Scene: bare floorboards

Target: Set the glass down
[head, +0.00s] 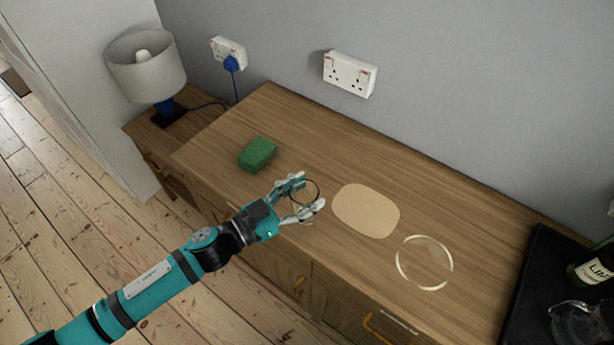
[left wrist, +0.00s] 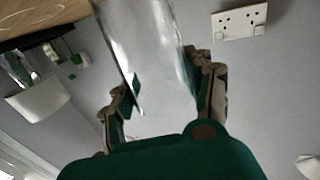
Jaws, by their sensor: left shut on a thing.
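The clear glass (head: 305,199) is between the fingers of my left gripper (head: 309,193), which is shut on it. Its round rim faces up in the head view; its lower part is faint. It also shows in the left wrist view (left wrist: 150,50), between both fingers. The glass and gripper are over the front part of the wooden sideboard (head: 300,128), left of a tan oval mat (head: 365,210). I cannot tell how far the glass's base is above the top. My right gripper is not in view.
A green block (head: 257,153) lies on the sideboard behind and left of the gripper. A clear round glass dish (head: 400,272) is right of the mat. A black tray (head: 530,290) with a bottle (head: 592,272) stands at the right. The mat is bare.

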